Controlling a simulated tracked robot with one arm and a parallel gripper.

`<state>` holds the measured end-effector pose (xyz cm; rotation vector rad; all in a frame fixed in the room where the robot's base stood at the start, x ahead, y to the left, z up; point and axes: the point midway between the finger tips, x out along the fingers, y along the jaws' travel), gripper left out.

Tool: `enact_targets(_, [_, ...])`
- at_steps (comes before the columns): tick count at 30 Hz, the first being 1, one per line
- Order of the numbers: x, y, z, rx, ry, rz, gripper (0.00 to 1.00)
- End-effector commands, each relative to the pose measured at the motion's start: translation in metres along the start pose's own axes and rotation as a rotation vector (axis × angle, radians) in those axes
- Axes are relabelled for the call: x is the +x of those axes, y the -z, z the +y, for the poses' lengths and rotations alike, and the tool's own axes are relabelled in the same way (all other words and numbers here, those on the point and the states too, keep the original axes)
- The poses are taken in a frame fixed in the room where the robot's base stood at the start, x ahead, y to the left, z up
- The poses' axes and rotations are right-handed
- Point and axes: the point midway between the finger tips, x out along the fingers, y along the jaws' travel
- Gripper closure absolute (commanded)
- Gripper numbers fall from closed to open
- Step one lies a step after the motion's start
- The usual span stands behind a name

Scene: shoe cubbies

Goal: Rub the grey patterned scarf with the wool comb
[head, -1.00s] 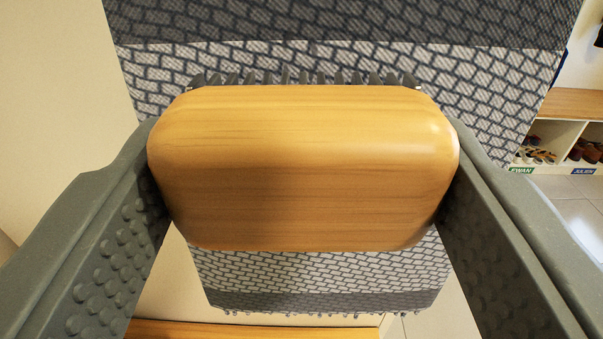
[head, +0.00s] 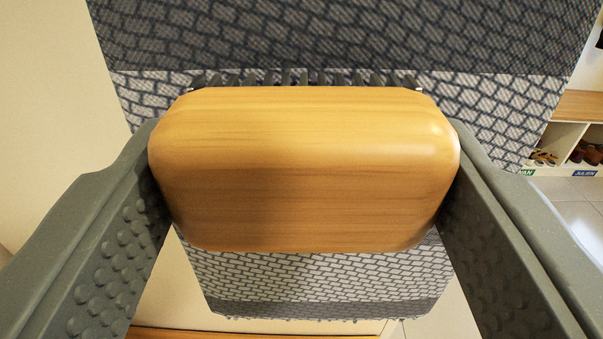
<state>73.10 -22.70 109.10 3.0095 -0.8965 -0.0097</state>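The wool comb (head: 303,165) has a rounded wooden back and a row of dark teeth along its far edge. My gripper (head: 305,170) is shut on it, with one grey finger pressed to each side. The grey patterned scarf (head: 500,100) hangs behind the comb, with a brick-like pattern and a darker band across the top. Its lower end (head: 315,280) shows below the comb, with a dark band and fringe. The teeth point toward the scarf and are very near it; I cannot tell whether they touch. The comb hides the scarf's middle.
A shoe cubby (head: 560,145) with several shoes and name labels stands at the right. A plain cream wall (head: 50,130) is at the left. A wooden edge (head: 250,333) shows at the bottom, and tiled floor (head: 570,220) at the lower right.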

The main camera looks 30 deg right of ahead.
Motion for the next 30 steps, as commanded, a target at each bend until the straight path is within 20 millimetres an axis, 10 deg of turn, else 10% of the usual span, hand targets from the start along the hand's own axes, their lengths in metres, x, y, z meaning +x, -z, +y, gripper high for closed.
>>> enact_targets(15, [-0.002, 0.037, 0.0, 0.001, 0.0, 0.003, 0.6])
enact_targets(30, [0.001, 0.018, -0.001, 0.0, 0.001, 0.001, 0.6])
